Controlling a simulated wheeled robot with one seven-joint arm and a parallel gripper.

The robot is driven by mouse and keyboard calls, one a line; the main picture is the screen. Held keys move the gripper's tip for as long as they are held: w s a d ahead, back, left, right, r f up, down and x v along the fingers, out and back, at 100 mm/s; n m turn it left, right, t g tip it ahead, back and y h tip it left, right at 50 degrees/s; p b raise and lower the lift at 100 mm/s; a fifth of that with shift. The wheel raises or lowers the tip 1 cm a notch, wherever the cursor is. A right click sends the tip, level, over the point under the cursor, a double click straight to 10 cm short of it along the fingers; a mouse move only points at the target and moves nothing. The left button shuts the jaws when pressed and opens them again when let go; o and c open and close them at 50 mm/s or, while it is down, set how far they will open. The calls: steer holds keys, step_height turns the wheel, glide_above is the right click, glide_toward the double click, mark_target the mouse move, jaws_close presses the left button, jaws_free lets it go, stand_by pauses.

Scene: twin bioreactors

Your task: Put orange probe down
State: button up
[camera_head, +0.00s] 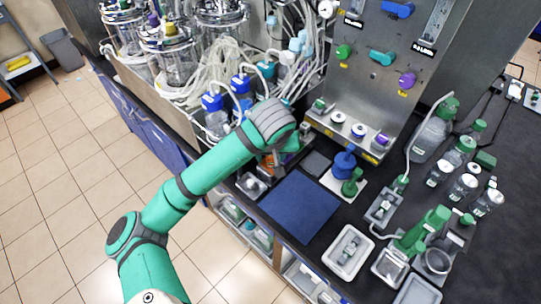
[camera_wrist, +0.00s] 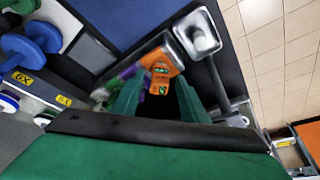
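The orange probe (camera_wrist: 161,62) shows in the wrist view as an orange block with a small printed label, just beyond my fingertips. In the head view only a bit of orange (camera_head: 291,144) shows beside my wrist. My gripper (camera_wrist: 158,96) points down at the bench, its two green fingers spread apart with a dark gap between them. The probe lies in line with this gap. I cannot tell whether the fingers touch it. A purple and a green item (camera_wrist: 128,76) sit beside it, partly hidden by the left finger. My arm hides much of this spot in the head view.
A blue mat (camera_head: 300,206) lies bare on the black bench. Blue and green weights (camera_head: 345,163) stand on a white plate. Bottles and trays fill the right; tubing and vessels stand behind.

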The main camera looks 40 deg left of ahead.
steer(key=v, duration=1.2)
stand_by(0.4)
